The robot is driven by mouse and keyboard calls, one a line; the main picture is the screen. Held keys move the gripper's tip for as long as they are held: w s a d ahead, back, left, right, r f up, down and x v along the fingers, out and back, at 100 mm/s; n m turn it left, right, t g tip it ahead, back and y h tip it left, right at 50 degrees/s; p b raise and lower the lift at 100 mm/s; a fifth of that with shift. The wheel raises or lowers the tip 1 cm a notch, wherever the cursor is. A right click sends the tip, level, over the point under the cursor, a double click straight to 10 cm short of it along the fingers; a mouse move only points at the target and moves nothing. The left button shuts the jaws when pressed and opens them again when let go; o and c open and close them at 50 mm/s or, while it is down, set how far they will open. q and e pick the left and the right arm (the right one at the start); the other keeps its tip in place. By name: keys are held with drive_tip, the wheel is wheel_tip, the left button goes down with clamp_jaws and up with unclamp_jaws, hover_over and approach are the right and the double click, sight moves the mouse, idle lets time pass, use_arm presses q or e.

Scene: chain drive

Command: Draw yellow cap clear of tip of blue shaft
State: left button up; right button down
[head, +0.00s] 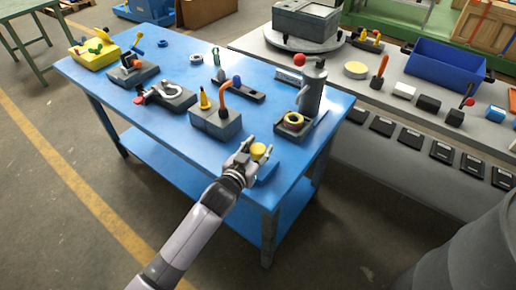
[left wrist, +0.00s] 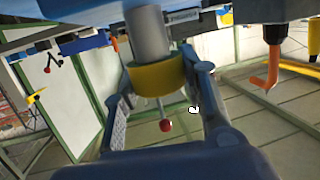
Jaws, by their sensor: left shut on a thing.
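The yellow cap (head: 259,151) is at the near right corner of the blue table. My left gripper (head: 250,155) is shut on it, with one finger on each side. In the left wrist view, which is upside down, the yellow cap (left wrist: 157,77) sits between the fingers (left wrist: 160,95). A pale grey cylinder (left wrist: 148,35), seemingly the shaft, meets the cap's lower side with no gap showing. It looks grey here rather than blue. A blue block (head: 266,172) lies below the cap; the gripper hides the shaft in the head view. My right gripper is not in view.
A grey press (head: 313,88) with a red knob (head: 299,60) stands close behind. A grey block (head: 216,123) with an orange hook and yellow cone is to the left. Several other fixtures fill the blue table's (head: 180,132) far side. A grey bench is at right.

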sight(258, 148)
use_arm(q)
drive_tip(key=shift+r+p, duration=3.95)
drive_tip(key=shift+r, duration=0.2)
